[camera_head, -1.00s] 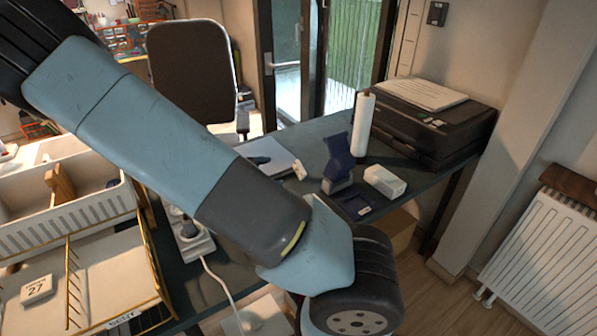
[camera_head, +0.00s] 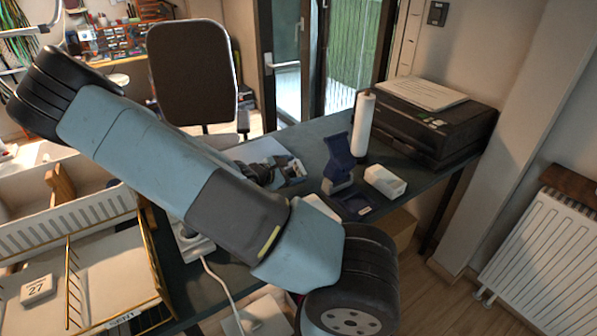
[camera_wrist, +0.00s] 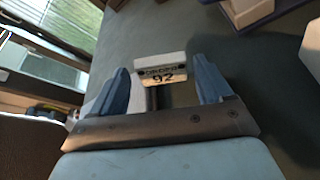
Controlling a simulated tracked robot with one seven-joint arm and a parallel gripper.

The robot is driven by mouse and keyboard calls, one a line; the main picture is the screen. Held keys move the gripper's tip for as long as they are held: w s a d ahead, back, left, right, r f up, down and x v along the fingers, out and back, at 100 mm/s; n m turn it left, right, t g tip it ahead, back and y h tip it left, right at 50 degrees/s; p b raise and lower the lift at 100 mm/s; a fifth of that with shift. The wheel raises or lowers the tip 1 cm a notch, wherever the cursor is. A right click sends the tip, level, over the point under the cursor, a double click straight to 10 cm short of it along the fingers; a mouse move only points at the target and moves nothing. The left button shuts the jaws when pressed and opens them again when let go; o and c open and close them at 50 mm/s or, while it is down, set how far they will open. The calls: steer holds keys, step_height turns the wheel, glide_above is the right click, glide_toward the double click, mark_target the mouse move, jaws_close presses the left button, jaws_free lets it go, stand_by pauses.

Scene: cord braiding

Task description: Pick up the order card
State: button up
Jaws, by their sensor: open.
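The order card (camera_wrist: 161,69) is a small pale block marked "ORDER 92" in the wrist view. It stands above the dark table, at the far end of the gap between my gripper's blue fingers. My gripper (camera_wrist: 162,76) is open, with one finger to each side of the card. In the head view my gripper (camera_head: 282,172) is small and partly hidden behind my arm, and the card there cannot be made out clearly.
A dark blue stand (camera_head: 338,160), a white box (camera_head: 385,181) and a white roll (camera_head: 363,124) are close to the right. A black printer (camera_head: 435,125) stands at the table's end. A wire tray (camera_head: 112,275) with a "27" card (camera_head: 38,289) is at left.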

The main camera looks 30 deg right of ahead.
mark_target(299, 169)
steer(key=shift+x, duration=1.65)
steer(key=shift+f, duration=0.1)
steer(key=shift+a, duration=0.1)
steer(key=c, duration=0.8)
steer(key=shift+r, duration=4.95)
